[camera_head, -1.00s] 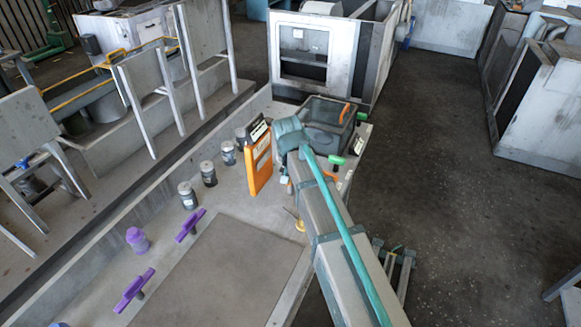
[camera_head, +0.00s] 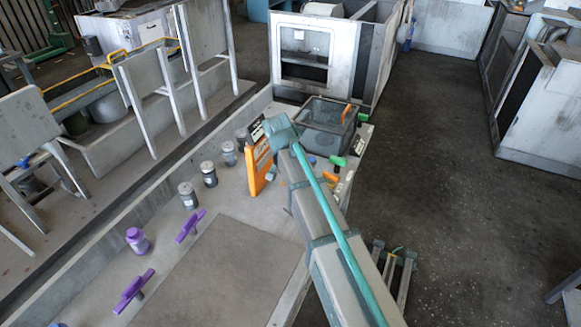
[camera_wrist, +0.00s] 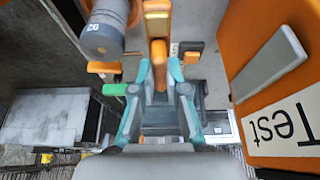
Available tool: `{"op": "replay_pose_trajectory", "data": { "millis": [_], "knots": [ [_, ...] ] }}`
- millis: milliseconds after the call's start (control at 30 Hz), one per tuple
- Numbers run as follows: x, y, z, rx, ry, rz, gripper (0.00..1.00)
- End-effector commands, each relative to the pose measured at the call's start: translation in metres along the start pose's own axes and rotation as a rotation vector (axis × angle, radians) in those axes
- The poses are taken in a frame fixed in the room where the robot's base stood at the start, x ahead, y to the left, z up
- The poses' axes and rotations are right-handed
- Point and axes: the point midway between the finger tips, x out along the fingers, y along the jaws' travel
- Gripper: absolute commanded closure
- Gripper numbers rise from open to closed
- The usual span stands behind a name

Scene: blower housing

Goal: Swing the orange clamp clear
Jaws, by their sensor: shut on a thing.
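In the wrist view my gripper (camera_wrist: 160,75) has its two teal fingers closed around an upright orange bar, which I take to be the orange clamp (camera_wrist: 158,52). The far end of the bar runs up between a grey cylinder and the orange panel. The clamp's base and pivot cannot be made out clearly. In the head view my teal wrist is beside the orange panel, and my arm hides the fingertips and the held clamp.
The orange panel marked "Test" (camera_wrist: 285,85) is close on the right in the wrist view and also shows in the head view (camera_head: 261,165). A grey cylinder (camera_wrist: 108,30) and green handle (camera_wrist: 115,90) are on the left. A dark bin (camera_head: 325,128) stands behind. Purple handles (camera_head: 133,290) are at the front left.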

Motion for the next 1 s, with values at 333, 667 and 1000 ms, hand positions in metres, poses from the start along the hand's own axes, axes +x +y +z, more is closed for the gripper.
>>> {"op": "replay_pose_trajectory", "data": {
  "millis": [333,667,1000],
  "knots": [
    [0.000,0.000,0.000,-0.001,0.000,-0.001,0.61],
    [-0.007,0.000,0.000,-0.001,0.001,-0.001,0.61],
    [-0.063,0.000,0.000,-0.001,0.002,-0.002,0.61]
  ]
}}
